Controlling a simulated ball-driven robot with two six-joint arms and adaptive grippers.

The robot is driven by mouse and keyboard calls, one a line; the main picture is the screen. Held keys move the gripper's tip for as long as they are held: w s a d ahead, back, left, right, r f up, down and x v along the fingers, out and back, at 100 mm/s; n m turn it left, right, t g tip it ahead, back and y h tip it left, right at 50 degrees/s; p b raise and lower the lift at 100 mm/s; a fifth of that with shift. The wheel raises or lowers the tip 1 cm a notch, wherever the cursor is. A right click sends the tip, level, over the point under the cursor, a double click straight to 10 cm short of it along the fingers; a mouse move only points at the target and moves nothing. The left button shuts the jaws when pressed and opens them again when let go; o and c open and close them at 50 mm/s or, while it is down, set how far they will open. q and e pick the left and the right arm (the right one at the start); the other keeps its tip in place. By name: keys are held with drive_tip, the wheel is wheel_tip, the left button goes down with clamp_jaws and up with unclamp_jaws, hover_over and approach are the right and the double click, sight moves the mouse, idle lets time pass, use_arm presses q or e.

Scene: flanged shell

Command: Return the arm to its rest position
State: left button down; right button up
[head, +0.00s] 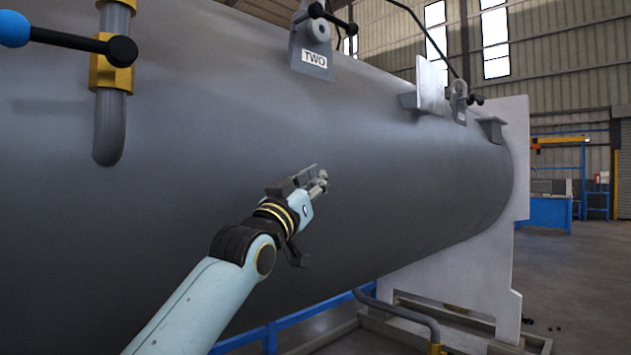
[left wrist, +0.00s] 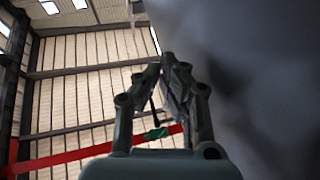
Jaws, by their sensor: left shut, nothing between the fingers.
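My left gripper (head: 322,180) is at the end of my pale blue arm, in front of the large grey cylindrical shell (head: 420,190) in the head view. It is shut and empty. In the left wrist view its fingers (left wrist: 168,62) come together at the tips, with the shell's dark surface (left wrist: 250,60) close on the right. The picture does not show clearly how wide the gap to the shell is. My right gripper is not in view.
A bracket labelled TWO (head: 315,58) hangs on the shell's upper side. A pipe with a brass valve (head: 110,75) and black lever stands at left. A white support plate (head: 465,265) and bent pipe (head: 400,312) are at lower right. Open floor (head: 575,270) lies beyond.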

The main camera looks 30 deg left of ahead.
use_arm(q)
wheel_tip(320, 180, down, 29)
drive_tip(key=s+g+b, duration=0.2)
drive_tip(key=g+b, duration=0.1)
drive_tip(key=g, duration=0.2)
drive_tip(key=s+a+f+n+g+y+b, duration=0.1)
drive_tip(key=s+f+g, duration=0.35)
drive_tip(key=f, duration=0.95)
drive_tip(key=s+a+f+g+b, duration=0.1)
drive_tip(key=s+f, duration=0.6)
drive_tip(key=f, duration=0.6)
drive_tip(key=s+f+g+b, duration=0.1)
drive_tip(key=s+f+g, duration=0.5)
drive_tip(key=s+f, duration=1.45)
drive_tip(key=s+f+g, duration=0.2)
drive_tip(key=s+f, duration=0.3)
drive_tip(key=s, duration=0.8)
drive_tip(key=s+f+m+g+b, duration=0.1)
drive_tip(key=s+f+g, duration=0.2)
drive_tip(key=s, duration=1.1)
wheel_tip(320, 180, down, 2)
drive_tip(key=shift+f+g+y, duration=0.1)
drive_tip(key=shift+g+y, duration=0.2)
drive_tip(key=shift+g, duration=0.05)
